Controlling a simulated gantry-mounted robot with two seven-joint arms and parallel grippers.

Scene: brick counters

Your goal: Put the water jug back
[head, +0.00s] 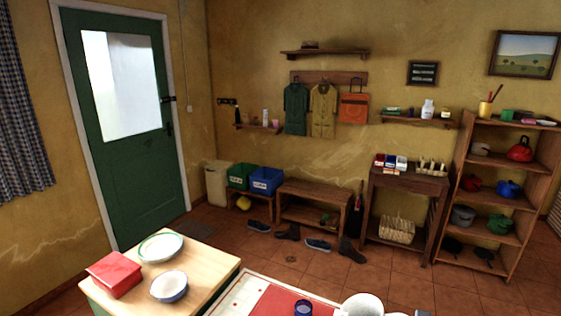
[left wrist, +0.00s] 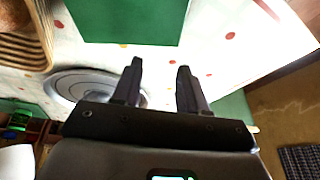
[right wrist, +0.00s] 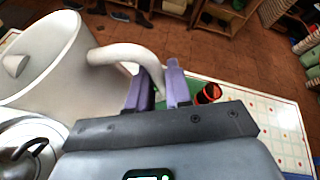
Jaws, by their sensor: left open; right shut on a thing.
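The white water jug (right wrist: 50,65) fills the upper left of the right wrist view, with its curved handle (right wrist: 125,55) reaching toward my gripper. My right gripper (right wrist: 160,90) is shut on the handle. In the head view the jug's top (head: 362,304) shows at the bottom edge, partly cut off. What is under the jug is hidden. My left gripper (left wrist: 158,78) is open with nothing between its fingers, over a white cloth with coloured dots. The left gripper is out of the head view.
A pot with a black handle (right wrist: 28,150) is close to the jug. A round grey item (left wrist: 65,84) lies near my left gripper.

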